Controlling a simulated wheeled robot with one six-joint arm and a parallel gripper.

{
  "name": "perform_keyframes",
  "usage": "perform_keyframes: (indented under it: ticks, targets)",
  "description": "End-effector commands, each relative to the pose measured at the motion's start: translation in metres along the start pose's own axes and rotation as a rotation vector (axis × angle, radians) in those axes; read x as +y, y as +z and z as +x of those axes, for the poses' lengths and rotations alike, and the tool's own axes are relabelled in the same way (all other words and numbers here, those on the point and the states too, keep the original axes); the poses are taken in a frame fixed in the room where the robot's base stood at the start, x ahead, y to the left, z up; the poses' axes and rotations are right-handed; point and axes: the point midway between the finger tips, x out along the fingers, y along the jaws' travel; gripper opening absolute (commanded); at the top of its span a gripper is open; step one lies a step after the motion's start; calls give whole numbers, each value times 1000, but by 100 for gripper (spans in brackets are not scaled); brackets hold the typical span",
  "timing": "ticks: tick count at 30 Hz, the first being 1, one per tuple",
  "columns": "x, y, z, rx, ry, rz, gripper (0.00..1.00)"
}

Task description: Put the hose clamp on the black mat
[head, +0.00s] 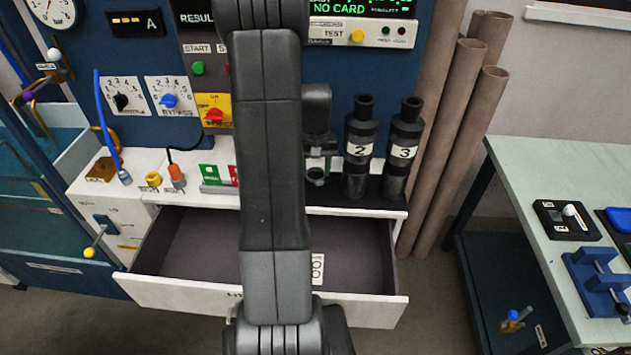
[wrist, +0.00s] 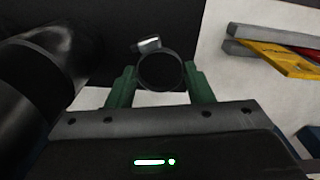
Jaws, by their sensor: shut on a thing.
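My gripper (wrist: 160,70) shows in the wrist view with its two green fingers shut on the hose clamp (wrist: 149,45). The clamp is a dark ring with a small bright metal screw housing at its upper left. A flat black area (wrist: 110,35), which looks like the black mat, shows behind the clamp, beside a white surface. I cannot tell whether the clamp touches it. A black area (head: 379,205) lies there at the counter's right end, under the pump tubes.
Black tubes marked 2 (head: 360,150) and 3 (head: 403,152) stand upright on the counter's right end. A black cylinder (wrist: 50,60) is close on the left in the wrist view, a yellow card (wrist: 275,58) on the right. An open drawer (head: 185,292) juts out below the counter.

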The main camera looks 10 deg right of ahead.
Motion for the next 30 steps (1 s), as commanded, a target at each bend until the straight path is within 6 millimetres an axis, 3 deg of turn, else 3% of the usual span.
perform_keyframes:
  ticks: [7, 20, 21, 23, 30]
  targets:
    - [0, 0, 34, 0, 0, 0, 25]
    - [0, 0, 39, 0, 0, 0, 25]
    - [0, 0, 38, 0, 0, 0, 55]
    - [0, 0, 38, 0, 0, 0, 66]
    - [0, 0, 37, 0, 0, 0, 69]
